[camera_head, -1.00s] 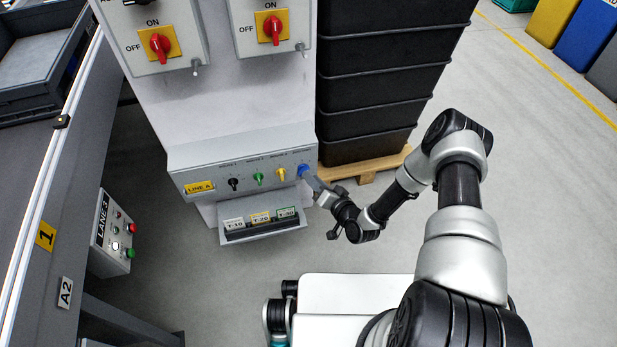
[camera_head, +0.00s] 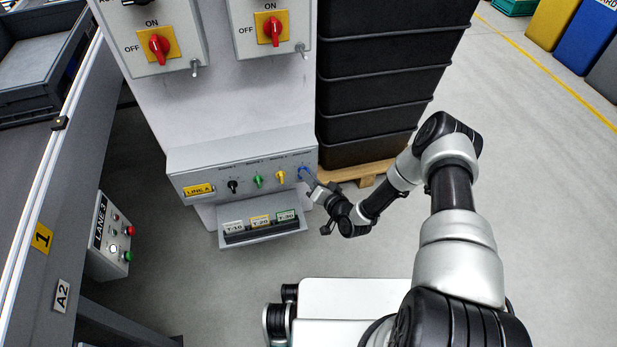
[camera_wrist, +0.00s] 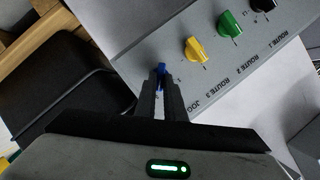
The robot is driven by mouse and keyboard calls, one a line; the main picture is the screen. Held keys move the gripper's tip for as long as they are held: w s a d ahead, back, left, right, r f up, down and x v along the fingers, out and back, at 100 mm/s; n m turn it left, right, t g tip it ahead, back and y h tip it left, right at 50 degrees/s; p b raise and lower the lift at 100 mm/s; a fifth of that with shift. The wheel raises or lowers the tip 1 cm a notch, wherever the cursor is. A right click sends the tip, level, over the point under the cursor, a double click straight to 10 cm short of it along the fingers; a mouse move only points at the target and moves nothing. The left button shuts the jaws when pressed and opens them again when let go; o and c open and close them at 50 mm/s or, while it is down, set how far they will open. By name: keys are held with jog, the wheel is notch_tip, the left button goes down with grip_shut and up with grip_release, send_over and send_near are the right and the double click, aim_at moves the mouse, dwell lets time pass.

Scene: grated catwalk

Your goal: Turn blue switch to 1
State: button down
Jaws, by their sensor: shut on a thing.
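The blue switch (camera_head: 304,172) is the rightmost knob on the sloped grey panel (camera_head: 205,174). In the wrist view the blue switch (camera_wrist: 160,70) sits between the tips of my gripper (camera_wrist: 161,84), and the fingers are shut on it. In the head view my gripper (camera_head: 311,182) reaches the switch from the lower right. The fingers hide part of the switch, and the marks around it are not readable, so I cannot tell which position it points to.
Yellow (camera_head: 281,177), green (camera_head: 258,181) and black (camera_head: 233,186) knobs sit left of the blue switch. A label holder (camera_head: 262,235) juts out below the panel. Stacked black crates (camera_head: 372,100) stand on a pallet close to the right. Open floor lies beyond my arm.

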jog(key=shift+a, duration=0.1)
jog(key=shift+s+a+n+t+h, duration=0.1)
jog(key=shift+a+n+t+h, duration=0.25)
jog(key=shift+n+h, duration=1.35)
jog(key=shift+s+a+n+t+h, duration=0.15)
jog(key=shift+n+t+h, duration=0.5)
jog(key=shift+n, duration=1.8)
jog(key=shift+s+a+n+t+h, duration=0.1)
jog(key=shift+a+n+h, duration=0.25)
jog(key=shift+n+h, duration=1.45)
jog(key=shift+n, duration=0.35)
jog(key=c, duration=1.8)
grip_release()
jog(key=shift+w, duration=0.1)
jog(key=shift+c, duration=0.2)
